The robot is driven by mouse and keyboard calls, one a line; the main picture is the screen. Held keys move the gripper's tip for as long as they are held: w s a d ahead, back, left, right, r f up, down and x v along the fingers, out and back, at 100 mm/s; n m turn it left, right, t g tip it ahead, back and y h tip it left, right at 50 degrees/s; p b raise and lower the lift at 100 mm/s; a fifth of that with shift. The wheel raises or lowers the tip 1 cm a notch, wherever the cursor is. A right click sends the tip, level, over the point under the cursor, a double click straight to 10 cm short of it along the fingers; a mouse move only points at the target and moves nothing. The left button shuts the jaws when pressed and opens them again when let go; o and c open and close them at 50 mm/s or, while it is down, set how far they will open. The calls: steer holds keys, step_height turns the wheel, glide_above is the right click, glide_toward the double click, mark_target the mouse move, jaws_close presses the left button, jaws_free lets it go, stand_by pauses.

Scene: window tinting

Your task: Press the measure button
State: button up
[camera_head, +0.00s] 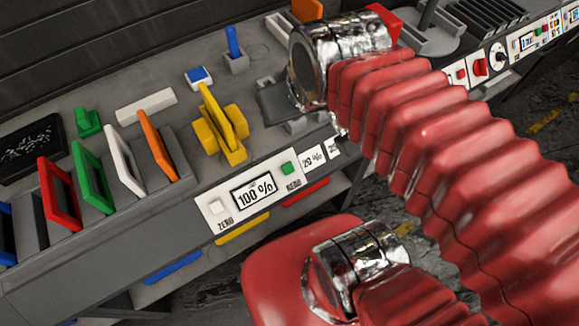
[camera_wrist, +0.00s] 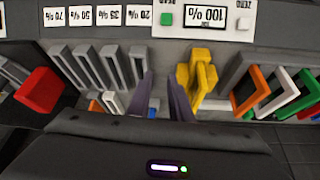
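A white meter panel (camera_head: 255,192) on the front of the bench has a display reading 100 %. A green button (camera_head: 289,168) labelled READ is at the display's right, and a white button (camera_head: 217,206) labelled ZERO is at its left. In the wrist view the panel is upside down, with the green button (camera_wrist: 166,19) at the top. My gripper (camera_wrist: 160,76) shows there as two dark fingers with a gap between them, empty. The fingertips appear below the green button in the picture, apart from it. In the head view my red arm largely hides the gripper.
A yellow clamp-like holder (camera_head: 221,130) stands behind the panel. Red (camera_head: 60,195), green, white and orange framed panes stand in a rack to the left. Several percent-marked labels (camera_wrist: 105,18) lie beside the panel. A red block (camera_wrist: 39,89) is at the wrist view's left.

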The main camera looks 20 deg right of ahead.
jaws_close()
stand_by(1.4)
